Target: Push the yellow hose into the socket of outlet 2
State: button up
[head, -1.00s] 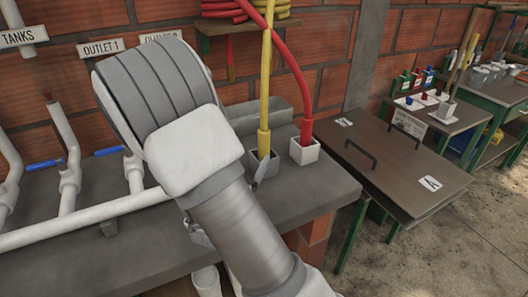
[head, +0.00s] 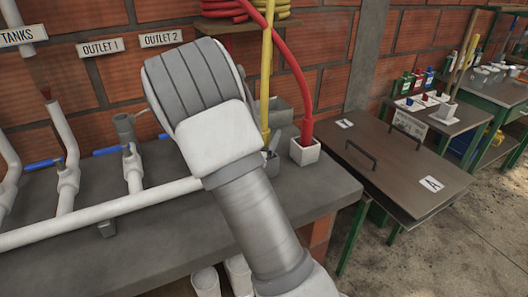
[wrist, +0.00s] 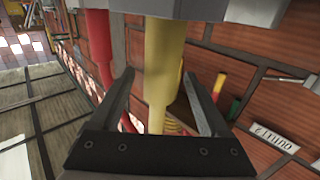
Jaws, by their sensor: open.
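The yellow hose (head: 267,70) hangs upright, with its lower end down by a small holder (head: 262,172) on the grey counter; my arm partly covers that end. In the wrist view the yellow hose (wrist: 164,75) stands between the two dark fingers of my gripper (wrist: 159,76). The fingers are open, with a gap visible on each side of the hose. The OUTLET 2 sign (head: 161,38) is on the brick wall, and it also shows in the wrist view (wrist: 275,137). A grey pipe fitting (head: 124,124) stands below the signs; I cannot tell which outlet it serves.
A red hose (head: 305,100) stands in a white block (head: 304,151) just right of the yellow one. White pipes with blue-handled valves (head: 132,160) run along the left of the counter (head: 150,235). A brown lidded table (head: 390,165) stands at the right.

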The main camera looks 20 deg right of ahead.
grip_shut()
dwell(1.4)
